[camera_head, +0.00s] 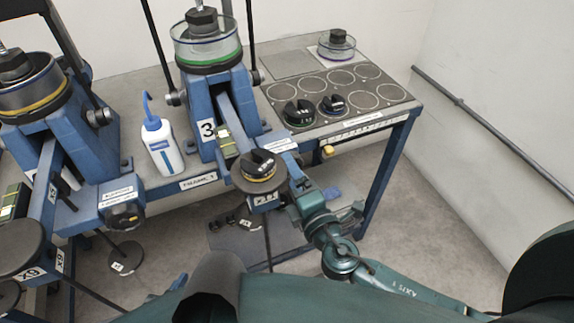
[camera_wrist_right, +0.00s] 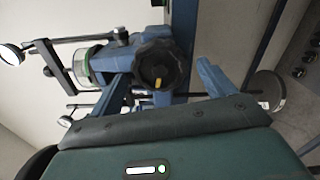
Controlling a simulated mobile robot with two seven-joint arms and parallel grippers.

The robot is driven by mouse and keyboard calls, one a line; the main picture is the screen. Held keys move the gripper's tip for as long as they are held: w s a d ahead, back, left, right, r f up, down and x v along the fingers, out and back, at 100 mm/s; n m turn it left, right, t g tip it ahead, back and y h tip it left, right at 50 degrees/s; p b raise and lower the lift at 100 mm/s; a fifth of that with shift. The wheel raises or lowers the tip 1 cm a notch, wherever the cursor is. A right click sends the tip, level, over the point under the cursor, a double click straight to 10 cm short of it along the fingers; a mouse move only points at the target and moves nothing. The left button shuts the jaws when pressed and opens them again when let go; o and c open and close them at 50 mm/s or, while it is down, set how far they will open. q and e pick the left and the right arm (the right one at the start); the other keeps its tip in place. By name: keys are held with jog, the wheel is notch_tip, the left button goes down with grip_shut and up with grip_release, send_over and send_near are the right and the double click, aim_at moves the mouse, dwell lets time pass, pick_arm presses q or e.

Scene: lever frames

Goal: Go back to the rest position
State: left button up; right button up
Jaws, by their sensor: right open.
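My right arm, teal, comes in from the lower right in the head view. Its gripper (camera_head: 298,176) is at the front of the middle lever frame (camera_head: 207,112), marked 3, just right of the round pan (camera_head: 243,184) at the lever's end. The gripper is open and no object shows held in it. My left gripper is not in view.
A white and blue bottle (camera_head: 161,147) stands left of the middle frame. Another lever frame (camera_head: 60,125) is at the left. Two black weights (camera_head: 299,112) (camera_head: 333,103) lie on the plate with circles (camera_head: 375,78). A wall rail (camera_head: 490,130) runs at the right. Floor right of the table is clear.

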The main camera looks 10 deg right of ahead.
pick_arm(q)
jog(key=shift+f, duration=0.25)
pick_arm(e)
jog(key=shift+s+d, duration=0.2)
jog(key=shift+s, duration=0.95)
pick_arm(q)
jog(key=p, duration=0.2)
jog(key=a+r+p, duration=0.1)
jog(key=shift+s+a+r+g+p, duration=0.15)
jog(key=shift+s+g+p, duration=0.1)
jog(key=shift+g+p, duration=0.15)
pick_arm(e)
jog(key=s+d+f+m+g, duration=0.3)
jog(key=s+f+m+g, duration=0.4)
jog(key=s+m, duration=0.5)
jog(key=f+m, duration=0.1)
jog(key=m, duration=0.6)
jog(key=shift+s+d+f, duration=0.15)
jog(key=shift+s+f, duration=0.25)
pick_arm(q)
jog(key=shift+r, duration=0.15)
